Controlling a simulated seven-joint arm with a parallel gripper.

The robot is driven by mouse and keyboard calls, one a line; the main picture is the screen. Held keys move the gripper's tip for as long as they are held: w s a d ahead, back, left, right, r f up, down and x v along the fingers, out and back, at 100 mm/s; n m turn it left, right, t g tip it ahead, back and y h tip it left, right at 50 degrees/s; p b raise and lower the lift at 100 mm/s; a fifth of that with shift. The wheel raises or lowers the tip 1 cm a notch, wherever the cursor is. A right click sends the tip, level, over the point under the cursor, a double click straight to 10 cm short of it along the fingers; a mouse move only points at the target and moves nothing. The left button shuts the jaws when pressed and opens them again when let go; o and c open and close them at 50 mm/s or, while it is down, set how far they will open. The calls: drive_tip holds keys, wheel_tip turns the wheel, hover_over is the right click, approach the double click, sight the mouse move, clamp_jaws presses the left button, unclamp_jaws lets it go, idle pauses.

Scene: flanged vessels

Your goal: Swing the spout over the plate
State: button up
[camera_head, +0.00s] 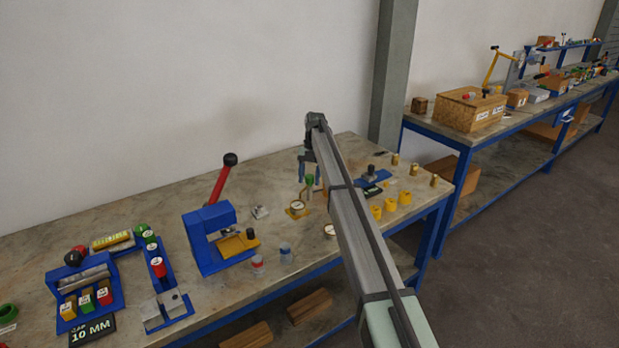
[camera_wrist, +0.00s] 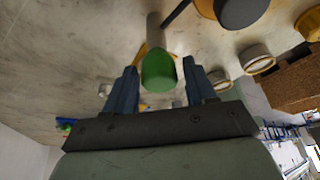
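My gripper (camera_head: 309,181) hangs over the middle of the bench, its fingers pointing down. A green-capped upright piece (camera_head: 309,180) shows between the fingers. In the wrist view the green cap (camera_wrist: 159,72) sits between the two fingers of my gripper (camera_wrist: 160,85), with a gap on each side, so the gripper is open. A grey stem runs from the cap. A yellow base with a round, pale-faced part (camera_head: 297,208) stands just below and left of the gripper. Another pale round disc (camera_head: 329,231) lies to the right, partly hidden by my arm. I cannot tell which part is the spout.
A blue press with a red lever (camera_head: 208,236) stands to the left. Several yellow pieces (camera_head: 390,205) and a blue fixture (camera_head: 372,176) are to the right. The bench behind the press is largely clear.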

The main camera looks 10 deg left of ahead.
drive_tip(key=shift+o, duration=0.3)
drive_tip(key=m+y, duration=0.1)
drive_tip(key=m, duration=0.2)
drive_tip(key=shift+m, duration=0.4)
drive_tip(key=m+t+y, duration=0.1)
drive_tip(key=m, duration=0.3)
drive_tip(key=shift+s+y, duration=0.1)
drive_tip(key=shift+y, duration=0.3)
drive_tip(key=m, duration=0.2)
drive_tip(key=m+t+y, duration=0.1)
drive_tip(key=m, duration=0.1)
drive_tip(key=shift+m+t, duration=0.3)
drive_tip(key=shift+m, duration=0.1)
drive_tip(key=m+t, duration=0.1)
drive_tip(key=m, duration=0.3)
drive_tip(key=shift+t, duration=0.4)
drive_tip(key=d+v, duration=0.1)
drive_tip(key=v, duration=1.3)
drive_tip(key=s+d+f+h, duration=0.1)
drive_tip(key=s+d+f, duration=0.6)
drive_tip(key=s, duration=0.4)
drive_tip(key=s+d+f+m+h, duration=0.1)
drive_tip(key=s+d+f, duration=0.7)
drive_tip(key=s+f, duration=0.1)
drive_tip(key=shift+s+d+f, duration=0.35)
drive_tip(key=shift+s+f, duration=0.05)
drive_tip(key=shift+s, duration=0.45)
